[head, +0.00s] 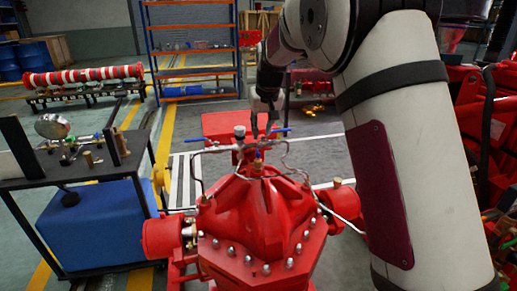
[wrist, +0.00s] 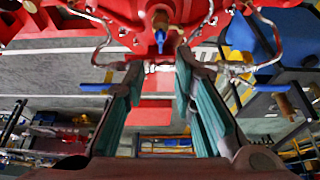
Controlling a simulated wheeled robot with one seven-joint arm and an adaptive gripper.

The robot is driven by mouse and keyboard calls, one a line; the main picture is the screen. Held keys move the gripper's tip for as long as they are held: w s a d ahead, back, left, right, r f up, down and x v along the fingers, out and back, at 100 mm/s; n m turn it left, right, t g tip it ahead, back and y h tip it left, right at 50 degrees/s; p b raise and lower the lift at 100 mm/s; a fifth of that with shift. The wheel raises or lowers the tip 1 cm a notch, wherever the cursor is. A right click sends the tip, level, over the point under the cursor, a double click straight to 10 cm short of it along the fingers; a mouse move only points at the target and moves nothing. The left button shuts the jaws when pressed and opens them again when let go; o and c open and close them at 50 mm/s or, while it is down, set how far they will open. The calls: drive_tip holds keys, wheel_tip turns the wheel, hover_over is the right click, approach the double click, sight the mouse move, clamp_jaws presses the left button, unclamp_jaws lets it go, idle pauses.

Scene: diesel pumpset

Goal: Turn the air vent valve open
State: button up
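A small valve with a blue handle (wrist: 160,38) and a brass body (wrist: 160,20) sits on top of the red pump casing, at the top centre of the wrist view. It looks like the air vent valve. The head view shows it as a brass fitting (head: 258,164) on the casing. My gripper (wrist: 158,72) is open and empty, with its green-padded fingers apart to the left and right below the blue handle. In the head view my gripper (head: 264,122) is above and behind the casing. The fingers do not visibly touch the handle.
Two other blue levers, left (wrist: 95,87) and right (wrist: 270,88) in the wrist view, flank my fingers. Thin metal pipes (head: 290,160) loop over the red pump casing (head: 262,215). A blue tank (head: 95,225) under a black table stands at left.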

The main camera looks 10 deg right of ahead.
sight(258, 151)
drive_tip(key=x, duration=0.9)
drive_tip(key=shift+w+f, duration=0.1)
drive_tip(key=shift+f, duration=0.2)
clamp_jaws()
